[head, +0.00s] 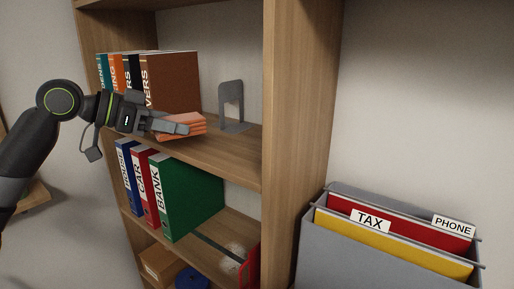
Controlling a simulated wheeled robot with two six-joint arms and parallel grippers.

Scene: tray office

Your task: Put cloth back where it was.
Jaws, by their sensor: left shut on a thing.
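The folded orange cloth (184,126) is at the front of the upper visible shelf (225,151) in the head view. My left gripper (187,127) is shut on the cloth, coming in from the left. The fingers cover part of the cloth. I cannot tell whether the cloth touches the shelf board or is just above it. My right gripper is not in view.
Several books (171,82) stand behind the left gripper, and a grey bookend (232,104) stands to the right. A grey file box (340,257) with folders is at lower right. Free board lies around the bookend.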

